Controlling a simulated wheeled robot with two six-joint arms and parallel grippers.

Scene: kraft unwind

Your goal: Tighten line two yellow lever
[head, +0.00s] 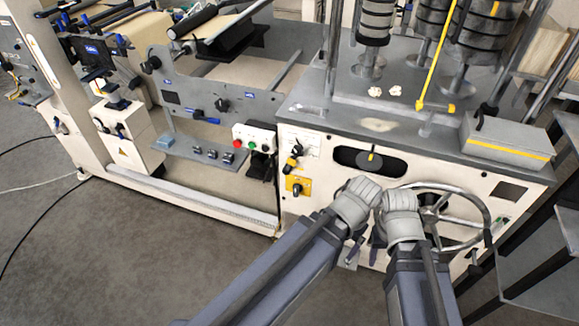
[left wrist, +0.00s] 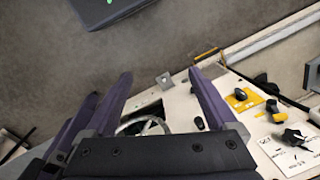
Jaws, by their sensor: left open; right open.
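A long yellow lever (head: 436,58) stands tilted over the machine's grey top, its lower end near a small yellow block. A short yellow lever (head: 371,156) sits in a black oval recess on the cream front panel. I cannot tell which belongs to line two. A black knob on a yellow plate (head: 298,186) also shows in the left wrist view (left wrist: 241,98). My left gripper (left wrist: 160,76) is open and empty in the left wrist view, apart from the panel. My right gripper (head: 377,240) is open, low before the panel, its fingers mostly hidden by my wrist.
A handwheel (head: 470,232) is on the panel behind my right wrist. A control box with red and green buttons (head: 252,137) is left of the panel. A grey box with a yellow stripe (head: 508,141) stands at the top's right. Open floor (head: 130,255) lies at left.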

